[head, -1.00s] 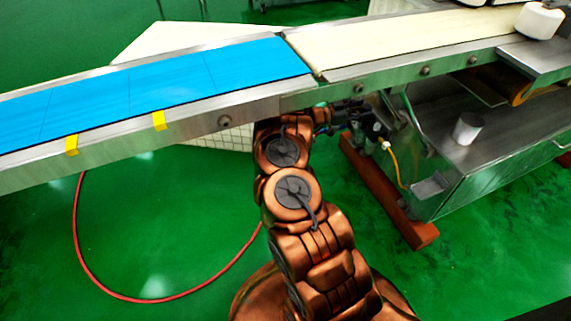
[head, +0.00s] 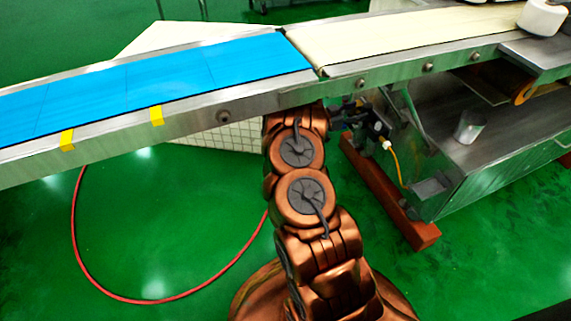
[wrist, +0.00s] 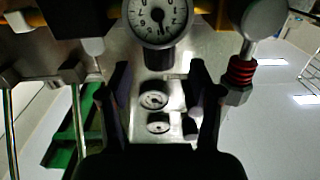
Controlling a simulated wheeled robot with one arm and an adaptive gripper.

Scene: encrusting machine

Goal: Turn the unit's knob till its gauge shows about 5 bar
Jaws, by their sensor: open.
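The round white gauge (wrist: 157,18) sits at the top middle of the wrist view, cut by the frame edge. Its dark needle points roughly downward in the picture; I cannot read its value. A dark cylindrical part (wrist: 159,59), which looks like the knob, is just below the gauge. My gripper (wrist: 160,70) is open, with a dark finger on either side of this part and a gap to each; I cannot tell the depth between them. In the head view, the dark unit (head: 372,124) is under the conveyor, and my gripper is hidden there.
The conveyor's metal side rail (head: 224,117) runs above my arm. A yellow hose (head: 396,163) hangs by the unit, beside a metal cabinet (head: 480,175). In the wrist view, a fitting with a red ring (wrist: 241,72) is at the right. A red hose (head: 160,301) lies on the floor.

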